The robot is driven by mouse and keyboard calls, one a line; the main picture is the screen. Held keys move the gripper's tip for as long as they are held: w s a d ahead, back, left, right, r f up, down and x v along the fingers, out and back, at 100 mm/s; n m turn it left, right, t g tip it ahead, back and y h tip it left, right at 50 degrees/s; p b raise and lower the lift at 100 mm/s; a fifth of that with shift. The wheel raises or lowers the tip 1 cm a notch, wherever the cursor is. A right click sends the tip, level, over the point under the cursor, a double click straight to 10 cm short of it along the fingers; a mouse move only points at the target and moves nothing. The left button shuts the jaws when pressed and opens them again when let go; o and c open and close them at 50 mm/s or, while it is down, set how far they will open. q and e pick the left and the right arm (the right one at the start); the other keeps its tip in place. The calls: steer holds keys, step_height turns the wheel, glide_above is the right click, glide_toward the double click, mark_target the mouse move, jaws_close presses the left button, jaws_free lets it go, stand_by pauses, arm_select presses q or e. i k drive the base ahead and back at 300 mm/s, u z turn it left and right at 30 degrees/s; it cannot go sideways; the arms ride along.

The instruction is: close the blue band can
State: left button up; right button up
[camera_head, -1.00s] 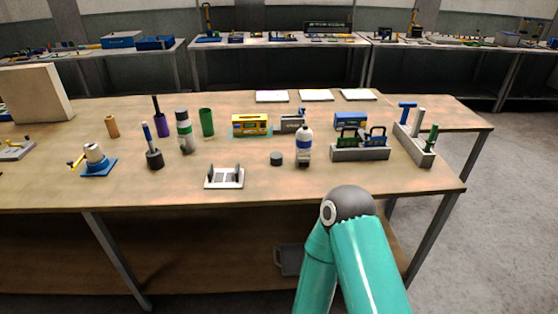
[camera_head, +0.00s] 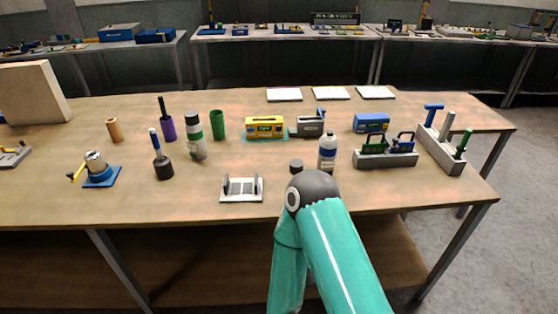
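The blue band can (camera_head: 328,153) is a white bottle-shaped can with a dark blue band and a narrow neck. It stands upright on the workbench, right of the middle. A small dark round cap-like piece (camera_head: 296,165) lies on the bench just left of it, and its lower edge is close behind my arm in the picture. A similar can with a green band (camera_head: 195,137) stands upright further left with a dark top. One teal arm of mine rises from the bottom, its grey joint just in front of the cap-like piece. Neither gripper is in view.
A light grey bracket stand (camera_head: 242,189) sits near the bench's (camera_head: 190,201) front edge, left of my arm. A grey holder with green and blue padlock-like pieces (camera_head: 385,159) stands right of the can. A yellow box (camera_head: 265,127) is behind. The front right bench area is fairly clear.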

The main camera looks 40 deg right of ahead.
mark_target(328, 145)
steer(key=z, duration=0.1)
steer(key=i, duration=0.55)
steer(key=z, duration=0.65)
